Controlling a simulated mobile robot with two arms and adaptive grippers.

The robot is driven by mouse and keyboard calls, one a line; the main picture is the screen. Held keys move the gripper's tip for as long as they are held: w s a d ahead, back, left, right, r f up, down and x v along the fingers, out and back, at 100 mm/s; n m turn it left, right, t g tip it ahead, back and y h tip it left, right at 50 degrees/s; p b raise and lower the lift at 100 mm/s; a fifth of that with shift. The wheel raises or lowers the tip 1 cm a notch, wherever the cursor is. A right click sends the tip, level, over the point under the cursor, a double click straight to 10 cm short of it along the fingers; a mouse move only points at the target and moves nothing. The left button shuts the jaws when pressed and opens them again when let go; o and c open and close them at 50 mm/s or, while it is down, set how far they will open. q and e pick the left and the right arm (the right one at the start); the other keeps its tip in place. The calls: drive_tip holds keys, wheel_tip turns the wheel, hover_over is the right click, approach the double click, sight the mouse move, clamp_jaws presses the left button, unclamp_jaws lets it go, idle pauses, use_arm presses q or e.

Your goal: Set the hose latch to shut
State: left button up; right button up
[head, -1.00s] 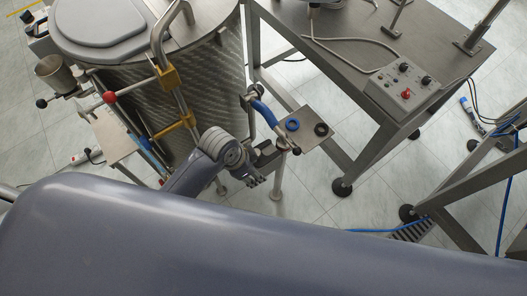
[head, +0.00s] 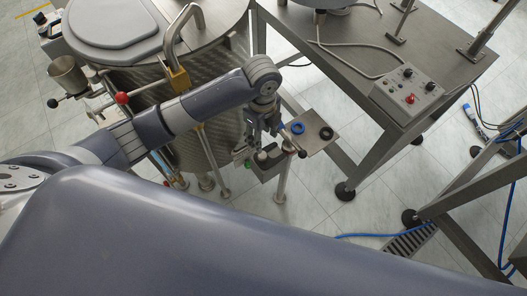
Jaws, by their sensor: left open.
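My left gripper (head: 257,148) is open and points down beside a small metal plate (head: 318,143) on a thin post. A short lever with a dark ball end (head: 301,153), apparently the hose latch, shows just right of the gripper at the plate's near edge. Whether the gripper touches it I cannot tell. The blue hose by the plate is mostly hidden behind my left arm and gripper. My right gripper is not in view.
A blue ring (head: 297,128) and a black ring (head: 326,132) lie on the plate. A steel tank (head: 222,62) stands behind my arm. A steel table (head: 430,45) with a control box (head: 408,88) is at the right. Tiled floor is open below the plate.

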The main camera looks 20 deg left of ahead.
sight(262, 155)
use_arm(q)
wheel_tip(262, 155, down, 11)
drive_tip(key=shift+r, duration=0.2)
idle(0.3)
